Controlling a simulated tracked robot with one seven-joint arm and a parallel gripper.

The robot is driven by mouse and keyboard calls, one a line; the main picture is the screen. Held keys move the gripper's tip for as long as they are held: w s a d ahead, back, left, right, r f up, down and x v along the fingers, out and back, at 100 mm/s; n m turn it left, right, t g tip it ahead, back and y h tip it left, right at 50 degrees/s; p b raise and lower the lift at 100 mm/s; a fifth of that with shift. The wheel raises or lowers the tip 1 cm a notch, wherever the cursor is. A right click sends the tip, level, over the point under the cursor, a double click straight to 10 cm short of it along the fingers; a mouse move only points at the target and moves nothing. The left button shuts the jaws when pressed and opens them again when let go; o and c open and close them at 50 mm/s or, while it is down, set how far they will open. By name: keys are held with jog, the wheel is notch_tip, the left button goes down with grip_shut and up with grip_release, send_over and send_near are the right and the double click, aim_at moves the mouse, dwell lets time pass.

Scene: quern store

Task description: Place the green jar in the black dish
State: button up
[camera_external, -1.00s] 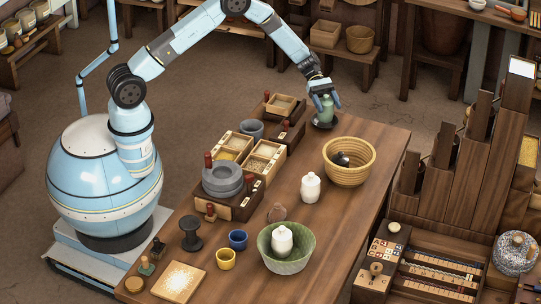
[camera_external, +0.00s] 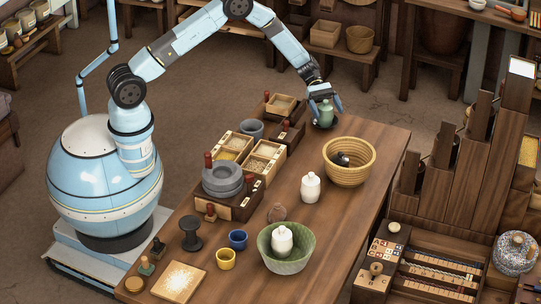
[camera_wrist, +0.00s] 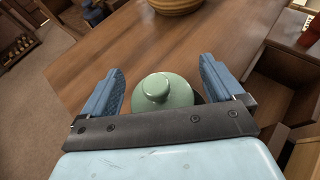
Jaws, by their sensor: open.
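The green jar (camera_external: 326,112) stands upright at the far end of the table, in the black dish (camera_external: 315,124), whose dark rim shows around the jar's foot. In the wrist view the jar's lid and knob (camera_wrist: 161,92) sit between the two blue fingers, with a gap on each side. My gripper (camera_external: 325,99) is open around the top of the jar and points down at it. In the wrist view my gripper (camera_wrist: 163,88) hides most of the dish.
A woven basket (camera_external: 349,174) holding a dark jar stands nearby on the table (camera_external: 340,215). Wooden boxes (camera_external: 284,132) and a grey pot (camera_external: 251,130) are to the left. A white jar (camera_external: 310,187) and a green bowl (camera_external: 286,262) stand nearer the front.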

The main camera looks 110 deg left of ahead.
jog(key=shift+r, duration=0.1)
jog(key=v, duration=1.2)
jog(key=s+d+r+m+g+y, duration=0.1)
jog(key=d+r+m+g, duration=0.3)
jog(key=d+r, duration=0.6)
jog(key=s+d+r+m+g+y, duration=0.1)
jog(key=d+r+m, duration=0.4)
jog(key=d+r, duration=0.5)
jog(key=s+d+r+m+g+y, duration=0.1)
jog(key=s+d+r+m, duration=0.2)
jog(key=s+d, duration=0.35)
jog(key=s+d+r+m+g+y, duration=0.1)
jog(key=s+d+r+m+y, duration=0.2)
jog(key=d, duration=0.6)
jog(key=s+d+r+m+t+y, duration=0.1)
jog(key=s+d+m, duration=0.4)
jog(key=s, duration=0.6)
jog(key=s+d+r+m+t+y, duration=0.2)
jog(key=s+d+m, duration=0.3)
jog(key=s, duration=0.6)
jog(key=shift+s+r+m, duration=0.15)
jog(key=shift+r+m, duration=0.25)
jog(key=shift+m, duration=0.6)
